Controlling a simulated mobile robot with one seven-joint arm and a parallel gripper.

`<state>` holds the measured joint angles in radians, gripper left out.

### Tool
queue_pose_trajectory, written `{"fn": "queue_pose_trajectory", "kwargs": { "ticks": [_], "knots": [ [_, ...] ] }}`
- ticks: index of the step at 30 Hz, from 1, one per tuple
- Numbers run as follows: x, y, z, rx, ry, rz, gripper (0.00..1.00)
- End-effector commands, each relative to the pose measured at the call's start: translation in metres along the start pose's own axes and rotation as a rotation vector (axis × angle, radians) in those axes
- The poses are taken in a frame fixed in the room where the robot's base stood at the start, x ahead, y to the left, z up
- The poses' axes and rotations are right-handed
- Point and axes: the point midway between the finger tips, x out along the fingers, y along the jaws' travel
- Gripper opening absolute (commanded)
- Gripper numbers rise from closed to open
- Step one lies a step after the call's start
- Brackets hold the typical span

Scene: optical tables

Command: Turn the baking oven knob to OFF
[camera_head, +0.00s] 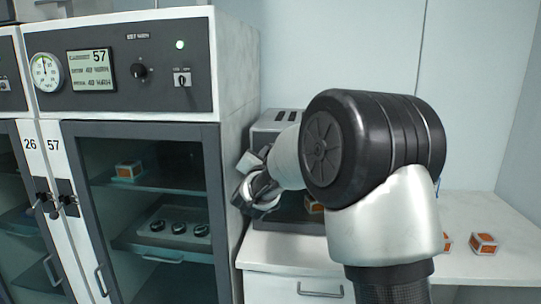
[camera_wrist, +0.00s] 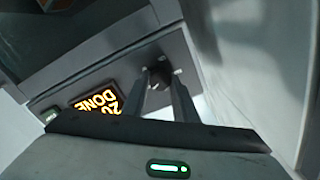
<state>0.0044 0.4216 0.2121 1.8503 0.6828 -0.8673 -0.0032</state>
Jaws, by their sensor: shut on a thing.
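The baking oven is a small grey box (camera_head: 275,122) on the white counter, mostly hidden behind my arm in the head view. In the wrist view its front panel (camera_wrist: 70,92) is seen at a tilt, with an orange lit display (camera_wrist: 98,102) reading "20 DONE". Its dark round knob (camera_wrist: 160,74) sits beside the display. My gripper (camera_wrist: 163,82) has its two fingers shut on this knob, one on each side. The knob's pointer and any OFF mark cannot be read. In the head view the fingertips are hidden.
A tall cabinet marked 57 (camera_head: 228,75) stands close on the left, with its own gauge, display, knob and green light. The white counter (camera_head: 490,205) holds small orange-and-white boxes (camera_head: 483,243) at right. A pale wall stands behind.

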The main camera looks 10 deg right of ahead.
Motion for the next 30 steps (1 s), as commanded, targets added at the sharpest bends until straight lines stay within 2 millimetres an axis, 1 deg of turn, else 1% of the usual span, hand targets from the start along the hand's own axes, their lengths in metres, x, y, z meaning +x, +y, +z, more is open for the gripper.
{"fn": "queue_pose_trajectory", "kwargs": {
  "ticks": [2, 18, 30],
  "knots": [
    [-0.0006, -0.0026, -0.0006, -0.075, -0.002, -0.002, 0.04],
    [-0.0007, -0.0029, -0.0002, -0.589, -0.003, -0.002, 0.04],
    [-0.0005, -0.0025, 0.0004, -0.942, -0.002, -0.002, 0.04]
  ]
}}
